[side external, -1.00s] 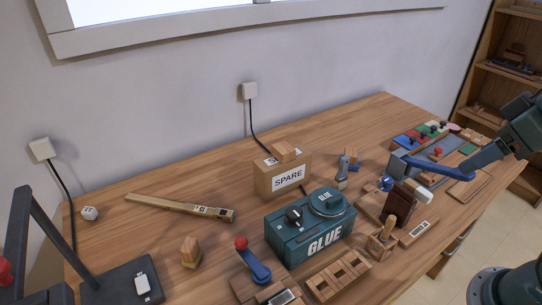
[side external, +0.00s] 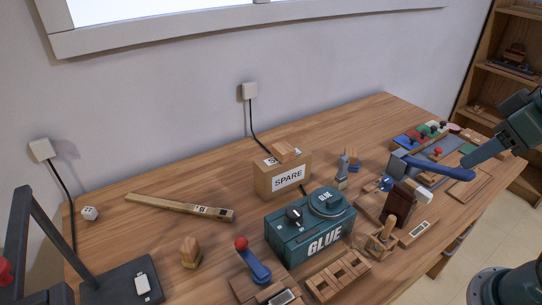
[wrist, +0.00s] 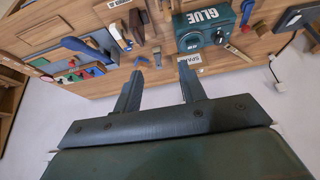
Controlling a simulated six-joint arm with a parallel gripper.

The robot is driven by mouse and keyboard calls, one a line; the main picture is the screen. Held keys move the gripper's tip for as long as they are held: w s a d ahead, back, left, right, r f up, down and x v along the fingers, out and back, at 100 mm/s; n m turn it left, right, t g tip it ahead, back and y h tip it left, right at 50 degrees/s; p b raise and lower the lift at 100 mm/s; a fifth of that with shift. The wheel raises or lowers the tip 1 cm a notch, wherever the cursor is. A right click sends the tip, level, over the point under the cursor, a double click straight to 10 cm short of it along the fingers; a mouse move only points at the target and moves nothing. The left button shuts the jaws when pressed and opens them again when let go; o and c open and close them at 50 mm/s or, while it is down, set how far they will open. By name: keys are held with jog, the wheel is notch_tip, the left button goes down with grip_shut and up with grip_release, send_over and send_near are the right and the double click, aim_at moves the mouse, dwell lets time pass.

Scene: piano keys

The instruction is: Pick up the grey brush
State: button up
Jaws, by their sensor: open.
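The grey brush (side external: 342,173) appears to be the small grey-blue piece with a pale end on the table, right of the SPARE box. In the wrist view it seems to be the slim piece (wrist: 157,57) ahead of the gap between my fingers. My gripper (wrist: 161,68) is open and empty, one finger on each side of that gap, still short of the brush. In the side external view my arm comes in from the right, and its dark end (side external: 484,152) is well to the right of the brush. The brush's bristles are too small to tell.
The cardboard SPARE box (side external: 283,178) stands left of the brush, with the teal GLUE box (side external: 310,230) in front. A small wooden block (side external: 352,155) is close behind the brush.

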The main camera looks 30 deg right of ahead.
jog(key=w+r+m+g, duration=0.2)
jog(key=w+m, duration=0.3)
jog(key=w, duration=0.4)
jog(key=m+g, duration=0.4)
jog(key=m, duration=0.9)
send_over(345, 157)
notch_tip(345, 157, down, 15)
jog(key=shift+r, duration=0.2)
jog(key=shift+f, duration=0.15)
jog(key=shift+f, duration=4.15)
